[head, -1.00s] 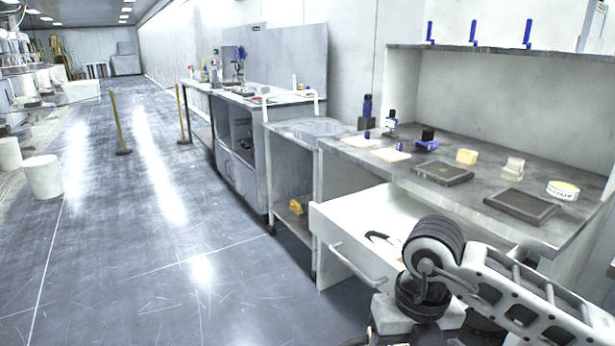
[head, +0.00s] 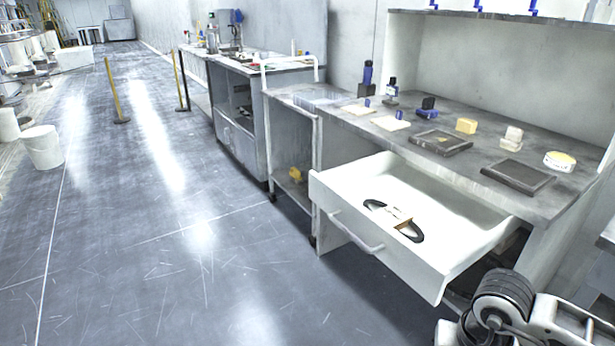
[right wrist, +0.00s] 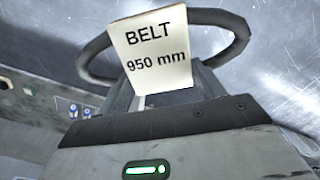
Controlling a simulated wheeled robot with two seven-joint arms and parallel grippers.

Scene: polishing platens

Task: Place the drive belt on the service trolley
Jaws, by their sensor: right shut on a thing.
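The drive belt (right wrist: 233,40), a dark loop with a white tag reading "BELT 950 mm" (right wrist: 153,50), is in my right gripper (right wrist: 158,90) in the right wrist view. The gripper is shut on it at the tag, and the fingertips are partly hidden behind the tag. In the head view only a part of my right arm shows at the bottom right; that gripper and its belt are out of that picture. The service trolley (head: 318,98) is the narrow grey cart with a white handle, left of the workbench. My left gripper is not in view.
An open white drawer (head: 450,262) juts from the workbench (head: 450,168), holding another dark loop (head: 375,204) with a pale tag. Pads, dark plates and bottles stand on the bench. A yellow item (head: 295,175) is on the trolley's lower shelf.

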